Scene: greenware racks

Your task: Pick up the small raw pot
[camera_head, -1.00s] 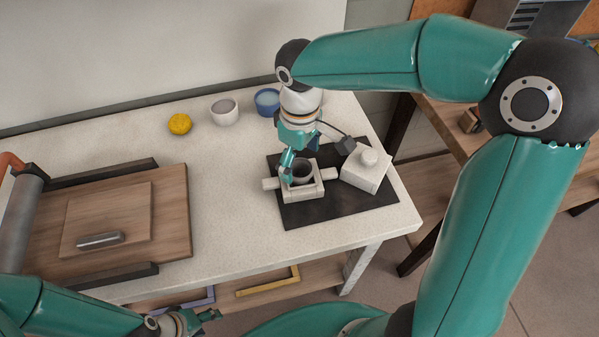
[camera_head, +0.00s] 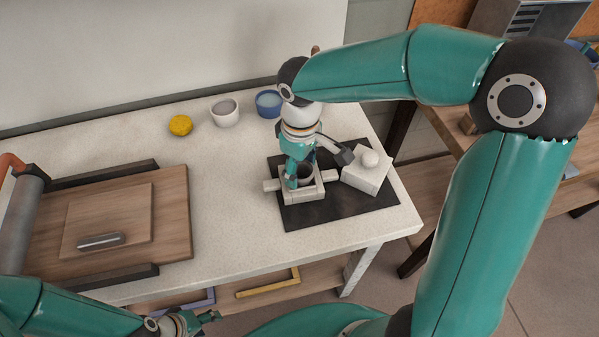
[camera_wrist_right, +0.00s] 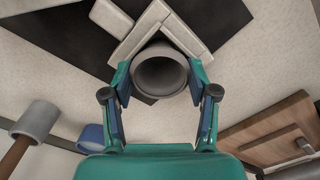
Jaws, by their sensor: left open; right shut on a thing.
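The small raw pot (camera_head: 304,172) is a grey, open-topped cup in the square frame of a pale mould block (camera_head: 312,191) on a black mat (camera_head: 352,205). In the right wrist view the pot (camera_wrist_right: 160,76) sits between the two fingers of my right gripper (camera_wrist_right: 160,92), its dark mouth facing the camera. My right gripper (camera_head: 298,180) comes down from above and is shut on the pot; its wrist hides part of the pot in the head view. My left gripper (camera_head: 208,316) is open and empty, low at the front left, below the table edge.
A pale block with a round knob (camera_head: 366,176) stands right of the mould. A yellow sponge (camera_head: 180,125), a whitish cup (camera_head: 225,112) and a blue cup (camera_head: 268,103) stand at the back. A wooden slab board (camera_head: 165,215) with a roller (camera_head: 20,225) is at the left. The table middle is clear.

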